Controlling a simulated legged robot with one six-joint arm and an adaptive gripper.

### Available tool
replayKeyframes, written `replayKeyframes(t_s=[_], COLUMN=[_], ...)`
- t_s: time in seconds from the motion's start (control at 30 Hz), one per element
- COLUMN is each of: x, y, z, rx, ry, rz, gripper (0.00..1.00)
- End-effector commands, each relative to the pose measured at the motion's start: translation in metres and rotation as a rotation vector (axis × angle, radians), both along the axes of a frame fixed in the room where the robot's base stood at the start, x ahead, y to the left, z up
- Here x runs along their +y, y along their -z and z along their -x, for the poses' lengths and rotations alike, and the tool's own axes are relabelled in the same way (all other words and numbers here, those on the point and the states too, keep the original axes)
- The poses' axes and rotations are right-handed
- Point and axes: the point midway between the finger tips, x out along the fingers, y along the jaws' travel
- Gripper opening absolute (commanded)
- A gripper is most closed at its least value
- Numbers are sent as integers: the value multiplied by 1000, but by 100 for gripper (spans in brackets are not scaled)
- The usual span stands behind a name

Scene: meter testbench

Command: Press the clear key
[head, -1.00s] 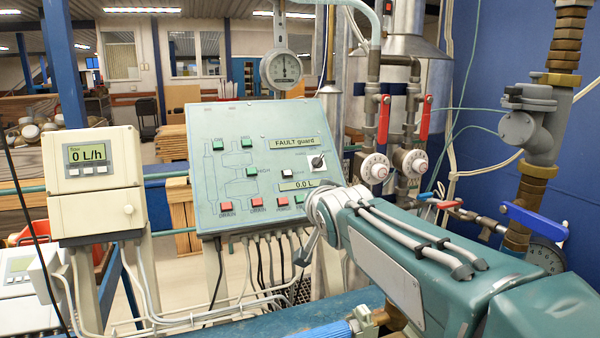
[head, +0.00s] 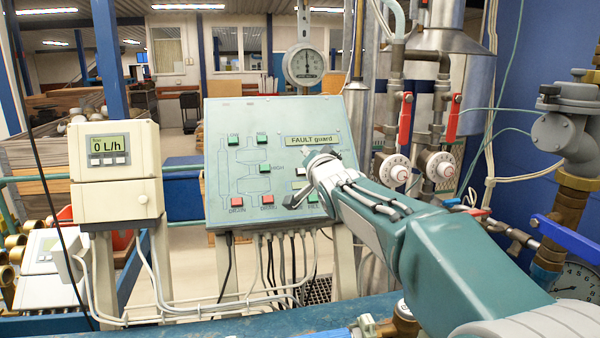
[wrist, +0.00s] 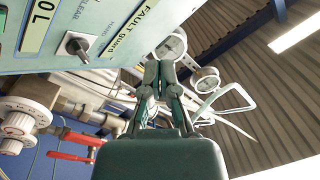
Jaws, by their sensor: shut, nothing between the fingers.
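The grey-green control panel (head: 222,150) stands tilted in the middle of the head view. A small white key (head: 300,171) shows below its "FAULT guard" display (head: 312,140), just left of my wrist; its label is not readable there. In the wrist view a label reading CLEAR (wrist: 77,10) is cut by the top edge, and its key is out of frame. My gripper (head: 290,203) is shut and empty, in front of the panel's lower right part. Its fingers also show together in the wrist view (wrist: 158,66). Contact with the panel cannot be told.
Green keys (head: 264,168) and red keys (head: 267,199) sit on the panel. A rotary switch (wrist: 77,44) shows in the wrist view. A flow meter box (head: 115,170) stands left. Pipes with red-handled valves (head: 405,118) stand right. A gauge (head: 304,65) is above.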

Motion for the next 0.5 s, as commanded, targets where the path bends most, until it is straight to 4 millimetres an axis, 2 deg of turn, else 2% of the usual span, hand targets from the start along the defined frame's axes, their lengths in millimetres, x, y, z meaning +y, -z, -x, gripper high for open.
replayKeyframes(t_s=[0.5], x=[16], y=[43], z=[-45], rx=[3], ry=[1], rz=[5], gripper=[0])
